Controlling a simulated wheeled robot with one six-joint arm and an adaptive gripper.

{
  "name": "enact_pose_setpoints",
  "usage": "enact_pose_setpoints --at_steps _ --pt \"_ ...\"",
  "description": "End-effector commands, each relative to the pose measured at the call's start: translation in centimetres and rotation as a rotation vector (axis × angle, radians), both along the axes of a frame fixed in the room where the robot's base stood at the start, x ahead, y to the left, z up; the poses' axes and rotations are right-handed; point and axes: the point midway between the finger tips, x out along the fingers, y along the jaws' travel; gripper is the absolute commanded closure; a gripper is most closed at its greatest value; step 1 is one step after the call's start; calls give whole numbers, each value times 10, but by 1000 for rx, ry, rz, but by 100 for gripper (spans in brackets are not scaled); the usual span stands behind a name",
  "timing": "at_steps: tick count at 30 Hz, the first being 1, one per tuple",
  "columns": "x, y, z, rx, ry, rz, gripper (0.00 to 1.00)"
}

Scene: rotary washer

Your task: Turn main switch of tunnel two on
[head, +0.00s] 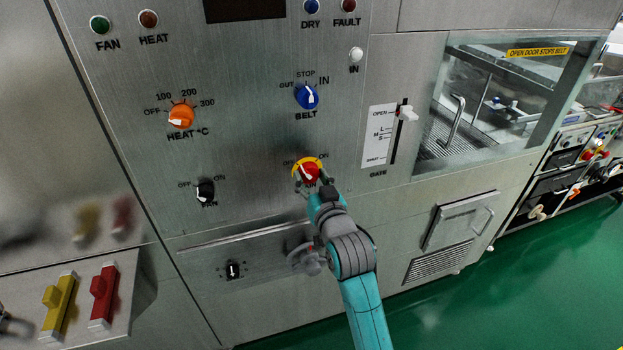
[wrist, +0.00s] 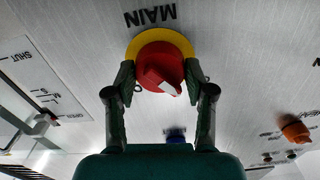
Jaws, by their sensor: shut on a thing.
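The main switch (head: 309,171) is a red round knob on a yellow disc, low on the steel panel, with OFF at its upper left and ON at its upper right. In the wrist view the switch (wrist: 158,62) shows upside down beside the word MAIN. Its white pointer mark faces lower right there, which matches the upper left, OFF side, in the head view. My gripper (wrist: 160,82) has one finger on each side of the red knob and is shut on it. In the head view my gripper (head: 313,184) covers the knob's lower part. No tunnel number is readable.
An orange heat knob (head: 181,117), a blue belt knob (head: 307,97) and a black fan knob (head: 205,190) sit around on the same panel. A gate slider (head: 406,114) is to the right. Yellow (head: 58,304) and red handles (head: 103,294) stand lower left. Green floor (head: 500,290) is open at right.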

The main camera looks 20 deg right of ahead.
Motion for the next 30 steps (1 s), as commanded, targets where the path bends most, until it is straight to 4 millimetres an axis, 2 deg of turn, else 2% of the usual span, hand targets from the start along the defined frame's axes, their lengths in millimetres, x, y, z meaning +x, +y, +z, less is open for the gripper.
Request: enact_pose_setpoints --at_steps 30 --pt "0 0 0 943 0 -1 81"
